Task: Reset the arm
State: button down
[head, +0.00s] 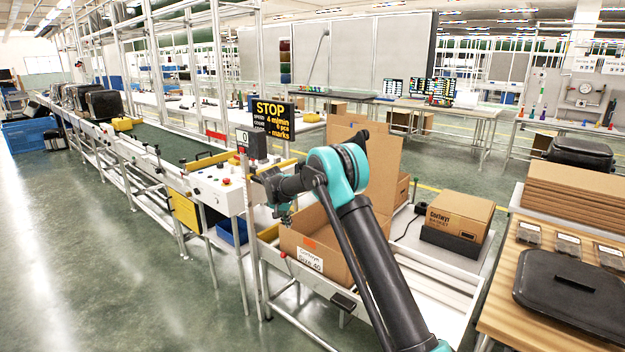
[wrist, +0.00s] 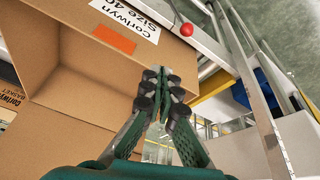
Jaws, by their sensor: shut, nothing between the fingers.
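My arm reaches from the lower right of the head view up to a teal joint and then left. My gripper (head: 284,213) hangs down beside the open cardboard box (head: 298,250), between it and the conveyor's control end. In the wrist view my gripper (wrist: 162,76) has its fingertips together with nothing between them. The box wall with its white label and orange sticker (wrist: 112,39) fills the upper left of that view. My arm hides part of the box in the head view.
The conveyor (head: 160,142) runs to the back left with dark fryers (head: 104,104) on it. A STOP sign (head: 273,118) and a control box (head: 218,188) stand close to my gripper. A closed carton (head: 460,215) and a wooden table (head: 510,318) are at right.

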jog(key=s+d+r+n+y, duration=0.1)
jog(key=s+d+r, duration=0.4)
jog(key=s+d, duration=0.65)
jog(key=s+d+r+n, duration=0.1)
jog(key=s+d+r, duration=0.4)
jog(key=s+d, duration=0.6)
jog(key=s+d+f, duration=0.2)
jog(key=s+d, duration=0.1)
jog(key=s, duration=0.6)
jog(key=s+d+f+n, duration=0.1)
jog(key=s+d, duration=0.3)
jog(key=s, duration=0.5)
jog(key=s+d+f, duration=0.3)
jog(key=s+d, duration=0.1)
jog(key=s, duration=0.6)
jog(key=shift+d+f+t+y, duration=0.2)
jog(key=shift+t+y, duration=0.1)
jog(key=shift+y, duration=0.1)
